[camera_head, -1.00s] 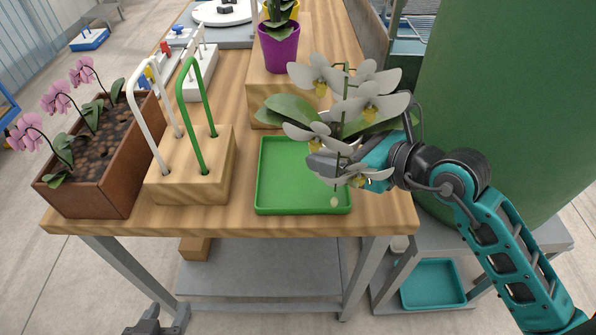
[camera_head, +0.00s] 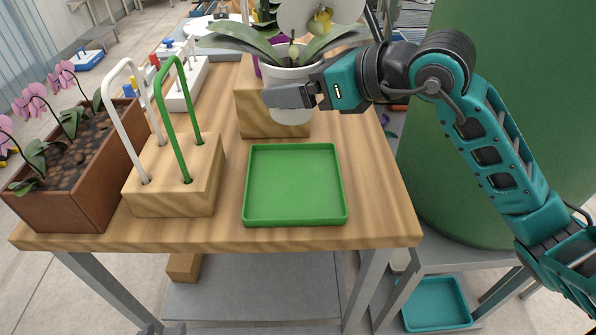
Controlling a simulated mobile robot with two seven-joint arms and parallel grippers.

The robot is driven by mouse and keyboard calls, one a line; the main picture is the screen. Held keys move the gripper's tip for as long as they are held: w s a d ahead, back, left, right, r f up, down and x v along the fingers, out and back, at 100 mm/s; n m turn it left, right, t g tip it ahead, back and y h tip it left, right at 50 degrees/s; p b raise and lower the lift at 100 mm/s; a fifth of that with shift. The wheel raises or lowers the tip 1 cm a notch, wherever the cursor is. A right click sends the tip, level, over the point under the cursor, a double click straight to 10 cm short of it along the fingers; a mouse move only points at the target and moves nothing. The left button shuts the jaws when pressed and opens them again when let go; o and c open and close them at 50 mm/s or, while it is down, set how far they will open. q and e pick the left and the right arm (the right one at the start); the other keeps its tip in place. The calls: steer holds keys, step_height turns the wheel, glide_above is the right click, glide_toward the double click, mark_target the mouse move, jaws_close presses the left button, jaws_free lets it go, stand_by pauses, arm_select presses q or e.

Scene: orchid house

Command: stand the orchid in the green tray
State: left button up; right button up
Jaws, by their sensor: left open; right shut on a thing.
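The white orchid has a white pot (camera_head: 290,110), broad green leaves and white blooms cut off by the top edge. My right gripper (camera_head: 292,96) is shut on the pot and comes across its front from the right. The pot looks upright and is raised, beyond the far rim of the green tray (camera_head: 295,221) in the picture. The tray lies flat and empty near the front of the wooden bench. Only a dark sliver of my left gripper (camera_head: 163,329) shows at the bottom edge, low in front of the bench and away from the orchid.
A wooden block (camera_head: 248,115) stands behind the tray, with a purple pot partly hidden behind the orchid. A wooden stand (camera_head: 170,200) with white and green hoops is left of the tray. A brown planter (camera_head: 75,205) of pink orchids stands further left. A large green cylinder (camera_head: 490,120) is at right.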

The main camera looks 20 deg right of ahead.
step_height(320, 180, down, 16)
steer(key=b, duration=0.2)
steer(key=shift+r+b, duration=0.2)
steer(key=shift+b, duration=0.2)
arm_select(q)
steer(key=shift+w+d+f, duration=0.35)
steer(key=shift+d+f, duration=0.2)
steer(key=shift+f, duration=0.05)
arm_select(e)
steer(key=shift+f, duration=0.15)
steer(key=o, duration=0.9)
steer(key=shift+f, duration=0.1)
steer(key=shift+o, duration=0.9)
arm_select(q)
steer(key=shift+s+f, duration=0.1)
steer(key=shift+f, duration=0.15)
